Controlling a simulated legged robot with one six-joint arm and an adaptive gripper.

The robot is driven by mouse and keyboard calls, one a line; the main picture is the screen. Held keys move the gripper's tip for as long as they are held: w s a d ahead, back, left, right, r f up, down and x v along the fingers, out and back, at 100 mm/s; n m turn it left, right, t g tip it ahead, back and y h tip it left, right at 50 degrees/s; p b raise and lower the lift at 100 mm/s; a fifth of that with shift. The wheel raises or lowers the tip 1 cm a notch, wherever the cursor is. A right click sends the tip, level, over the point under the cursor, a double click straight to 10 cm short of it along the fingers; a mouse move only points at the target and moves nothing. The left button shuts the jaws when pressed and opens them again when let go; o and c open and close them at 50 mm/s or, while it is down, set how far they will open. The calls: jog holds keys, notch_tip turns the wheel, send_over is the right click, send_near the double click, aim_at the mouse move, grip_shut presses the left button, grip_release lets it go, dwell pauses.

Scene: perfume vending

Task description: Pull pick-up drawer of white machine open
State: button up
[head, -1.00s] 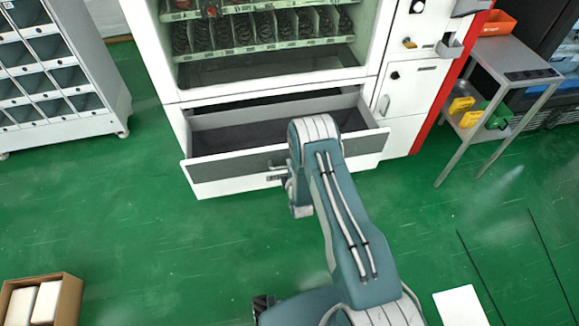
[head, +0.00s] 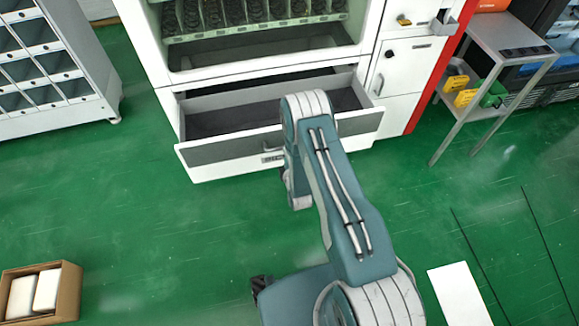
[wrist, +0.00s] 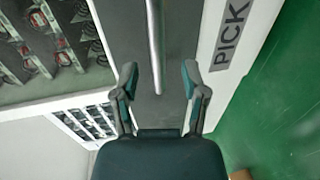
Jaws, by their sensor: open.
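The white vending machine (head: 145,50) stands at the top of the head view. Its pick-up drawer (head: 225,150) is pulled out at the bottom, with the dark, empty-looking inside showing from above. The drawer front is grey over a white lower strip. A bar handle (wrist: 155,45) runs along the grey front (wrist: 185,25), with a "PICK" label (wrist: 230,35) beside it in the wrist view. My gripper (wrist: 159,78) is open, with the bar between its fingers and neither finger visibly pressing on it. In the head view my arm hides the fingers and part of the drawer front.
A grey locker cabinet (head: 50,65) stands at the left. A metal cart (head: 500,45) with yellow and green bins stands at the right. A cardboard box (head: 65,295) and a white sheet (head: 458,295) lie on the floor. Green floor before the drawer is clear.

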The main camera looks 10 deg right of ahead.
jog(key=v, duration=0.7)
jog(key=shift+s, duration=0.3)
jog(key=shift+a, duration=0.1)
jog(key=w+r+m+g, duration=0.15)
jog(key=w+r, duration=0.25)
jog(key=r, duration=0.4)
jog(key=w+r+m+g, duration=0.1)
jog(key=w+r+m, duration=0.2)
jog(key=r, duration=0.4)
jog(key=s+r+m+g, duration=0.1)
jog(key=s+r+m, duration=0.1)
jog(key=r, duration=0.5)
jog(key=s+r+m+g, duration=0.2)
jog(key=r+m, duration=0.1)
jog(key=r, duration=0.4)
jog(key=s+r+m+g, duration=0.1)
jog(key=s+r+m, duration=0.1)
jog(key=s+r, duration=0.3)
jog(key=s+d+r+m+g, duration=0.1)
jog(key=s+r, duration=0.4)
jog(key=s, duration=0.8)
jog(key=s+r+m+g, duration=0.2)
jog(key=s+r+m, duration=0.3)
jog(key=s, duration=0.4)
jog(key=shift+s+d+r, duration=0.15)
jog(key=shift+s+r, duration=0.05)
jog(key=shift+s, duration=0.2)
